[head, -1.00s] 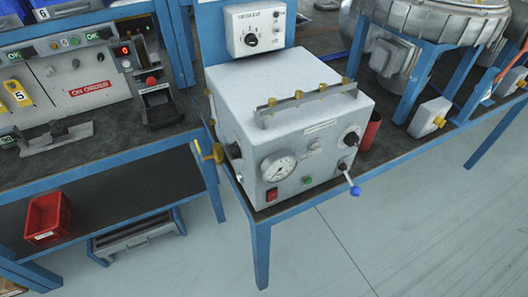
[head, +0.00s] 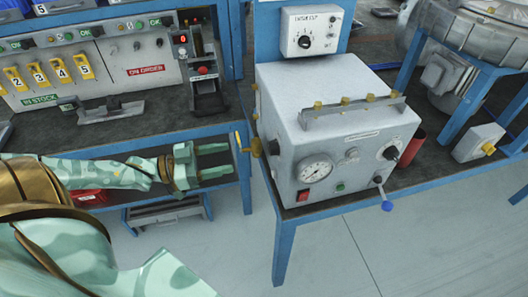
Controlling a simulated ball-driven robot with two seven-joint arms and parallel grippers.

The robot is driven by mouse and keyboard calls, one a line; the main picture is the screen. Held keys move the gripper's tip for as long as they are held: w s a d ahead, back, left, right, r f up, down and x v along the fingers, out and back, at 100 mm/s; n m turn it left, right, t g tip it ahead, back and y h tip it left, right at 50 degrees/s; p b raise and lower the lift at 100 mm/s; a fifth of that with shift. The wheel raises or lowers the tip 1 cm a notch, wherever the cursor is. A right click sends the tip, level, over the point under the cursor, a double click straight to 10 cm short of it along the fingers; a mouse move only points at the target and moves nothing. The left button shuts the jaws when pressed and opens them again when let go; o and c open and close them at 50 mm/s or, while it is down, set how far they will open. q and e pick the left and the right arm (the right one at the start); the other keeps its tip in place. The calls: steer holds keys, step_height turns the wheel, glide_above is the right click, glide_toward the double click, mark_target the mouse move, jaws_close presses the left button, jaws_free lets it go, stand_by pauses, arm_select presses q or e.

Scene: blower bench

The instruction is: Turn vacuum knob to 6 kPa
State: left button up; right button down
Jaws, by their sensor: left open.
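A white control box (head: 316,30) on a blue post carries a black knob (head: 304,42) with a printed scale; its lettering is too small to read surely. Below it, a grey-white machine box (head: 335,95) has a round dial gauge (head: 314,169) on its front and another black knob (head: 390,153) at the front's right. I cannot tell which knob sets the vacuum, nor the gauge reading. My left gripper (head: 231,159) is open and empty, pointing right, left of the machine box and apart from it. My right gripper is out of view.
A blue-tipped lever (head: 386,204) juts from the front. A red cup (head: 412,147) stands right of the box. A black stand (head: 204,90) is on the left bench.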

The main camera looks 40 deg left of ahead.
mark_target(269, 149)
arm_select(q)
steer(key=b+x, duration=0.3)
steer(key=x, duration=0.7)
steer(key=shift+w+f+b, duration=0.15)
steer(key=shift+w+b, duration=0.05)
steer(key=shift+b, duration=0.1)
steer(key=shift+w+d, duration=0.25)
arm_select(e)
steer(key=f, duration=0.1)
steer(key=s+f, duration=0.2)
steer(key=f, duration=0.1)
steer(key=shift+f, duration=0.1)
arm_select(q)
steer(key=c, duration=1)
